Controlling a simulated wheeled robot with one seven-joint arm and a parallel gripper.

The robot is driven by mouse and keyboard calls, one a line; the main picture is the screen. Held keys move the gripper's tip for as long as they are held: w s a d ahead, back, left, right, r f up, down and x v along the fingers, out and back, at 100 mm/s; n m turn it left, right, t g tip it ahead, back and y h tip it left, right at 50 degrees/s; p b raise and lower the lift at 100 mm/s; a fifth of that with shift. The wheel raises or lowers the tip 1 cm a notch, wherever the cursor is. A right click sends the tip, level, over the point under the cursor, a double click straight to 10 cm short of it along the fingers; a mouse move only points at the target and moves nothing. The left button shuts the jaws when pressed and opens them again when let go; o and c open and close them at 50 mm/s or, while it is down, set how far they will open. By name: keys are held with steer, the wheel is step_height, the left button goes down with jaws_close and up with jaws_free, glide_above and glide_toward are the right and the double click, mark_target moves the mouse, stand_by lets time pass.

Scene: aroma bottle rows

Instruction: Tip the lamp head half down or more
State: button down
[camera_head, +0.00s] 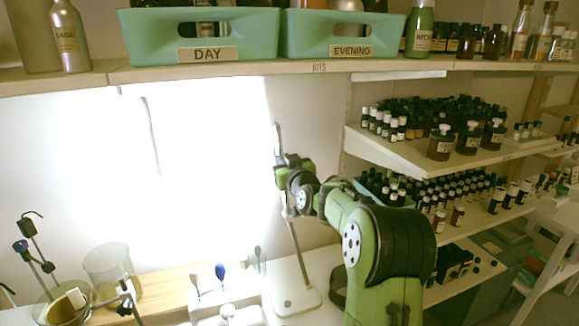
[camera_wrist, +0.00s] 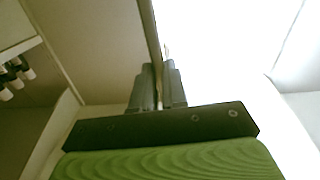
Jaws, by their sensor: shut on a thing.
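The desk lamp has a flat white base (camera_head: 296,298) on the counter and a thin stem rising from it behind my arm. Its lamp head (camera_head: 277,138) shows as a narrow, nearly upright piece just above my gripper; my arm hides its joint. My gripper (camera_head: 282,160) is at the lower end of the head. In the wrist view, my gripper's two dark fingers (camera_wrist: 158,86) are close together, shut on the thin edge of the lamp head (camera_wrist: 155,40), which runs up between them. The exact contact is hard to see.
A shelf above holds the DAY bin (camera_head: 205,35) and EVENING bin (camera_head: 345,35). Stepped racks of bottles (camera_head: 440,142) stand to the right of my arm. A glass cylinder (camera_head: 112,270) and a wooden board (camera_head: 175,282) are at the lower left. The wall behind the lamp is brightly lit.

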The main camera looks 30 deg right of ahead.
steer(key=w+a+f+n+b, duration=0.1)
steer(key=a+f+n+b, duration=0.1)
steer(key=a+b, duration=0.3)
steer(key=w+a+f+n+b, duration=0.2)
steer(key=a+f+n+b, duration=0.1)
steer(key=a+n+b, duration=0.2)
steer(key=shift+a+f+b, duration=0.15)
steer(key=shift+a+b, duration=0.45)
steer(key=shift+b, duration=0.5)
steer(key=c, duration=1.2)
jaws_free()
steer(key=shift+s, duration=0.1)
steer(key=shift+o, duration=0.2)
steer(key=b+v, duration=0.1)
steer(key=v, duration=1.4)
steer(key=shift+s+b, duration=0.4)
